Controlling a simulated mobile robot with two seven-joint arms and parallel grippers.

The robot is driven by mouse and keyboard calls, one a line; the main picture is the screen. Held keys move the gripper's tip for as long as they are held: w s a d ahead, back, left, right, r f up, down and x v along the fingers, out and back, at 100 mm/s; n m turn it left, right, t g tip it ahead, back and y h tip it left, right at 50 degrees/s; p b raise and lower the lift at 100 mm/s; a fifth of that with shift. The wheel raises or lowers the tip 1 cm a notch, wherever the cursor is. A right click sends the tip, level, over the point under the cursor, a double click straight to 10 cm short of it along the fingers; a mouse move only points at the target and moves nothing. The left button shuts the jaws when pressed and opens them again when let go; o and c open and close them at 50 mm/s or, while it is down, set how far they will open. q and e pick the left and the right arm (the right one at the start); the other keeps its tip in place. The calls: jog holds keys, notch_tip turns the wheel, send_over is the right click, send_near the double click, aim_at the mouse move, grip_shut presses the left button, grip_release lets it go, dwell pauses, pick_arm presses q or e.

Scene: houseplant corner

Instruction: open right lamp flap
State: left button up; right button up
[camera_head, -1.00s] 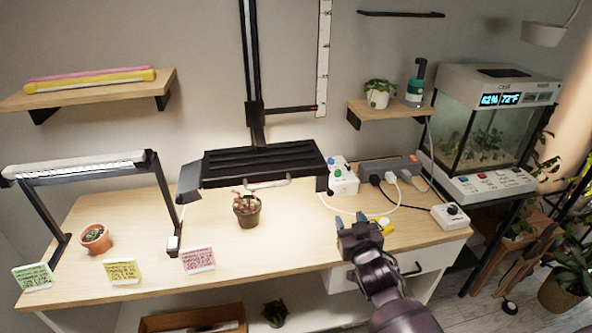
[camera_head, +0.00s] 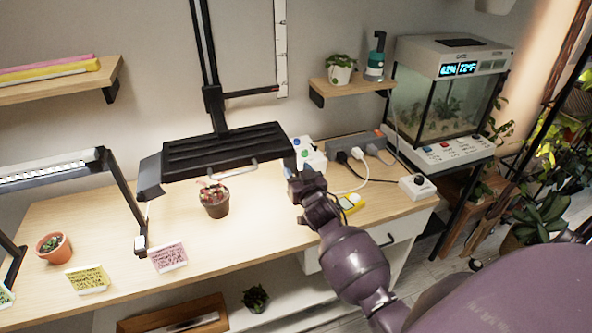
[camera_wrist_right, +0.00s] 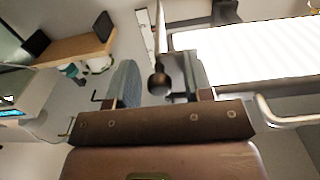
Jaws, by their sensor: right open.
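The black lamp hood (camera_head: 222,150) hangs on its post above the desk, with a light handle (camera_head: 232,168) along its front edge. Its left flap (camera_head: 150,178) slopes down at the left end. My right gripper (camera_head: 297,163) is at the hood's right end and covers most of the right flap there. In the right wrist view the gripper (camera_wrist_right: 160,75) is open, and a dark ball-ended knob (camera_wrist_right: 158,84) shows between its fingers. A dark piece beside the right finger may be the flap; contact cannot be told. The lit underside (camera_wrist_right: 255,52) lies to the right. My left gripper is out of view.
A potted plant (camera_head: 214,200) stands under the hood. A power strip (camera_head: 355,146) with cables and a white box (camera_head: 309,152) lie behind my right gripper. A wall shelf (camera_head: 350,87) and a terrarium (camera_head: 440,105) are farther right.

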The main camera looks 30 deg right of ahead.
jog(key=shift+w+d, duration=0.2)
jog(key=shift+w, duration=0.5)
jog(key=shift+c, duration=0.2)
grip_shut()
